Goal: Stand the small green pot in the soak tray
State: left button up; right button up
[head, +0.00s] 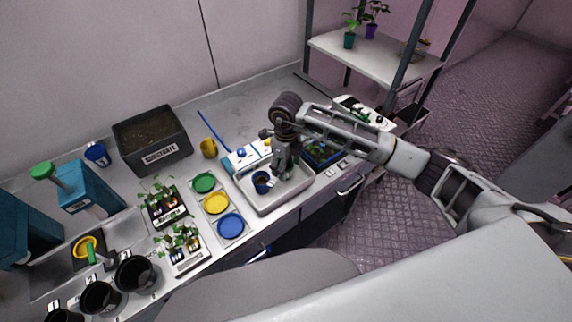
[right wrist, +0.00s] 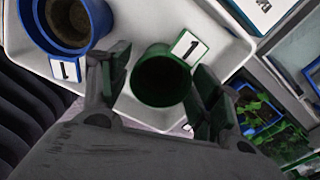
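The soak tray (head: 276,206) is a pale shallow tray at the front of the bench, and it fills much of the right wrist view (right wrist: 225,45). A blue pot (head: 262,184) stands in its left part; the right wrist view shows it (right wrist: 43,30) with soil and a "1" label. My right gripper (head: 284,170) reaches down over the tray, right of the blue pot. In the right wrist view its fingers (right wrist: 160,78) are against both sides of the small green pot (right wrist: 163,82), which has a "1" label. The pot's base is hidden, so contact with the tray floor is unclear.
A plant tray (head: 322,153) lies close on the right of the soak tray. Green, yellow and blue discs (head: 216,203) lie on a panel to the left. A blue-and-white device (head: 246,156) stands behind. Potted seedlings (head: 180,242) and a substrate box (head: 151,140) are further left.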

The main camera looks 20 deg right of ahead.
pick_arm(q)
jog(key=shift+r, duration=0.15)
pick_arm(e)
jog(key=shift+r, duration=0.15)
jog(key=shift+r, duration=0.15)
pick_arm(q)
jog(key=shift+f+b, duration=0.95)
jog(key=shift+f, duration=0.15)
pick_arm(e)
notch_tip(320, 180, up, 12)
pick_arm(q)
jog(key=shift+o, duration=0.3)
dwell(1.7)
